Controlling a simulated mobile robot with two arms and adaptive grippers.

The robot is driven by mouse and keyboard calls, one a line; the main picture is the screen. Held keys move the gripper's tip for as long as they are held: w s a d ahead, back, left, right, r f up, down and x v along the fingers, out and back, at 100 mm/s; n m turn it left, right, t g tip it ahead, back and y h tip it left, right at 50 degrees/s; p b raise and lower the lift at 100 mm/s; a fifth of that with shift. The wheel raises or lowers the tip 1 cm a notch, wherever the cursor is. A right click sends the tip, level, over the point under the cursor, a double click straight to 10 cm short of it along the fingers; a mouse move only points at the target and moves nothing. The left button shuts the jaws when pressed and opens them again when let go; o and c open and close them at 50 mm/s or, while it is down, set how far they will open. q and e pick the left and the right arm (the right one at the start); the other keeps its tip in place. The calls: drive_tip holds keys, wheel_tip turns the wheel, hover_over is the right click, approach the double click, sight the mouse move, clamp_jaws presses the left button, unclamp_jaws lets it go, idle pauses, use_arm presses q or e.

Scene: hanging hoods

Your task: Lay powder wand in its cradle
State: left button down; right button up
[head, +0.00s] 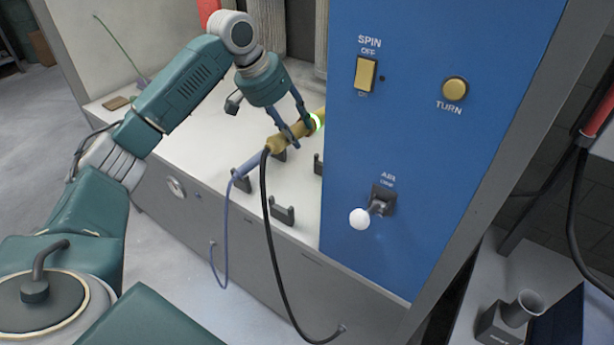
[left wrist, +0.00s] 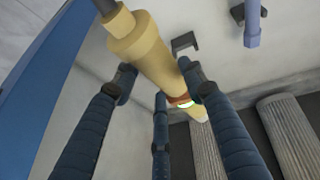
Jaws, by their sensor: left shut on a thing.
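The yellow powder wand (head: 281,141) has a glowing green ring near its front and a black cable at its rear. My left gripper (head: 298,134) is shut on it and holds it above the white ledge, next to the blue panel. In the left wrist view the wand (left wrist: 151,52) lies between the dark fingers (left wrist: 158,88). Two dark U-shaped cradle brackets, a near one (head: 282,213) and a far one (head: 318,166), look empty below the wand. A bracket also shows in the left wrist view (left wrist: 185,42). My right gripper is not in view.
A lilac wand (head: 252,170) with a blue hose sits at another pair of brackets (head: 240,182) to the left. The blue control panel (head: 400,130) rises close on the right, with switches and a white-knobbed air lever (head: 362,217). Grey pleated filters (left wrist: 300,130) stand at the back.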

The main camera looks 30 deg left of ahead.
use_arm(q)
wheel_tip(320, 180, down, 18)
drive_tip(key=p, duration=0.3)
drive_tip(key=shift+d+r, duration=0.1)
drive_tip(key=shift+r, duration=0.05)
drive_tip(key=shift+s+f, duration=0.3)
drive_tip(key=shift+f, duration=0.3)
drive_tip(key=c, duration=1.3)
unclamp_jaws()
drive_tip(key=shift+s+f, duration=0.1)
drive_tip(key=shift+f, duration=0.05)
drive_tip(key=o, duration=0.3)
drive_tip(key=shift+w, duration=0.35)
drive_tip(key=shift+f+b, duration=0.1)
drive_tip(key=shift+b, duration=0.4)
drive_tip(key=shift+s+r, duration=0.1)
drive_tip(key=shift+r, duration=0.3)
drive_tip(key=b+v, duration=0.2)
drive_tip(key=v, duration=0.8)
drive_tip(key=shift+d+r, duration=0.3)
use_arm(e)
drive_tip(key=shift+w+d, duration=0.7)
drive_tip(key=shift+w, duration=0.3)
